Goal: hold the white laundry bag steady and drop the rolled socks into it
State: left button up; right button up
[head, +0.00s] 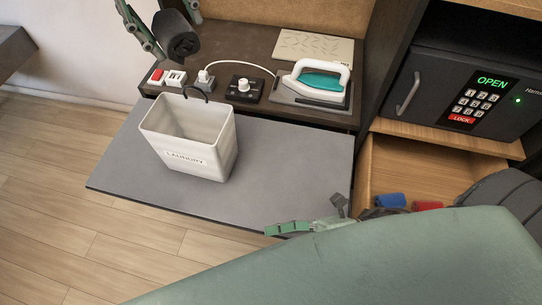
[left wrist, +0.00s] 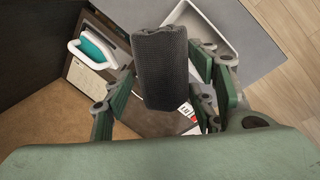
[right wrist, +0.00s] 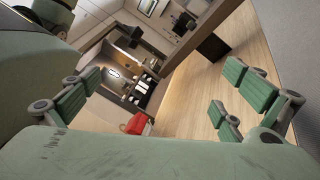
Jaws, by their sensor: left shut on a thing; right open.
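The white laundry bag (head: 212,165), a box-like open-topped bin with a LAUNDRY label and a dark handle, stands upright on the grey shelf. Part of its rim shows in the left wrist view (left wrist: 222,32). My left gripper (head: 168,32) is shut on the dark grey rolled socks (head: 182,42), above the counter behind the bag. The socks also show between its fingers in the left wrist view (left wrist: 165,75). My right gripper (head: 312,226) is near the shelf's front right corner, apart from the bag. It is open and empty in the right wrist view (right wrist: 155,105).
Behind the bag, the dark counter holds a red and a white switch (head: 175,78), a plug (head: 206,80), a black knob box (head: 245,88) and an iron (head: 318,80). At right are a safe (head: 440,85) and an open drawer (head: 405,165) with blue and red rolls. Shelf right of the bag is clear.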

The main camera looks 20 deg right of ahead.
jog(key=w+d+n+t+h, duration=0.1)
jog(key=w+d+n+t, duration=0.2)
jog(key=w, duration=0.7)
jog(key=n+t+h, duration=0.4)
jog(key=t, duration=0.1)
send_near(230, 149)
jog(key=shift+s+d+r, duration=0.1)
jog(key=shift+s+r, duration=0.1)
jog(key=shift+s, duration=0.05)
jog(key=shift+w, duration=0.3)
jog(key=x, duration=1.1)
jog(key=shift+w+a, duration=0.1)
jog(key=shift+a, duration=0.25)
jog(key=shift+c, duration=0.5)
jog(key=c, duration=0.9)
pick_arm(q)
jog(key=w+a+f, duration=0.1)
jog(key=a+f, duration=0.1)
jog(key=f, duration=0.6)
jog(key=w+a+f, duration=0.1)
jog(key=a+f, duration=0.2)
jog(key=f, duration=0.4)
jog(key=shift+w+a+f, duration=0.2)
jog(key=shift+w+f, duration=0.1)
jog(key=shift+f, duration=0.1)
